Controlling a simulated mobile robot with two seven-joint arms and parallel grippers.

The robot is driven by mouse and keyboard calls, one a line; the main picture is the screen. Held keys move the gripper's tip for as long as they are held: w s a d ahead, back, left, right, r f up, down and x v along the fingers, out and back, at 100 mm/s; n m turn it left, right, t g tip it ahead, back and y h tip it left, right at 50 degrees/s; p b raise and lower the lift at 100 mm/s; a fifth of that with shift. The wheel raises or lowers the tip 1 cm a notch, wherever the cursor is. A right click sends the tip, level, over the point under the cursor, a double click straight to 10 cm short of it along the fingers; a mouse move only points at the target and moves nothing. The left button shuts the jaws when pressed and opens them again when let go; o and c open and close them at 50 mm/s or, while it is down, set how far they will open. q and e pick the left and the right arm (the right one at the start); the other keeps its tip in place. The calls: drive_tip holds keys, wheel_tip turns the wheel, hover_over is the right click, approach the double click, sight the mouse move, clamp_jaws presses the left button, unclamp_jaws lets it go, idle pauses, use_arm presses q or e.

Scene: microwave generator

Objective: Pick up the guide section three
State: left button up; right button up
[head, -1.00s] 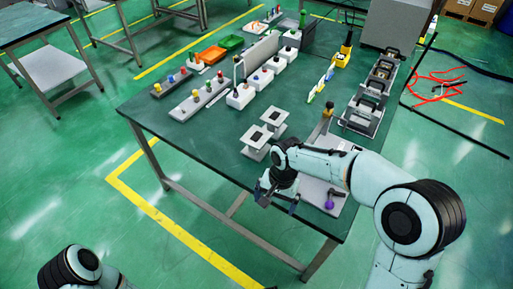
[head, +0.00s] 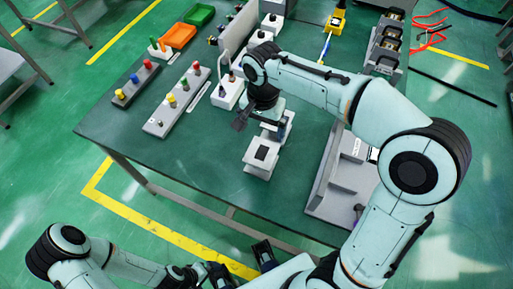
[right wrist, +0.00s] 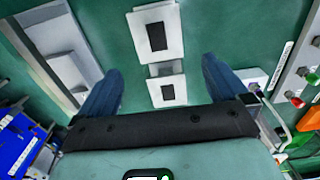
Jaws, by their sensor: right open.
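Two white I-shaped guide sections with black square openings stand on the green table; I cannot tell which is number three. The nearer section (head: 262,155) is clear in the head view and shows large in the right wrist view (right wrist: 157,40). The farther section (right wrist: 167,88) is between my right gripper's fingers in the right wrist view; in the head view the gripper mostly hides it. My right gripper (head: 264,122) is open and empty above it, apart from the sections as far as I see.
A grey bracket fixture (head: 341,178) stands right of the sections. A grey strip with coloured buttons (head: 178,103) and an orange tray (head: 180,35) are at the left. Grey machine units (head: 386,45) stand at the back right. The table's front left is clear.

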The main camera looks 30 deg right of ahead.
hover_over(262, 152)
wheel_tip(262, 152, down, 6)
drive_tip(key=shift+f+b, duration=0.1)
drive_tip(key=shift+b, duration=0.3)
use_arm(q)
drive_tip(key=shift+s+f, duration=0.45)
drive_tip(key=shift+f, duration=0.3)
use_arm(e)
drive_tip(key=shift+f, duration=2.9)
use_arm(q)
drive_tip(key=shift+f+b, duration=0.25)
drive_tip(key=shift+b, duration=0.2)
use_arm(e)
drive_tip(key=shift+f, duration=0.25)
drive_tip(key=shift+c, duration=0.3)
drive_tip(key=c, duration=1.5)
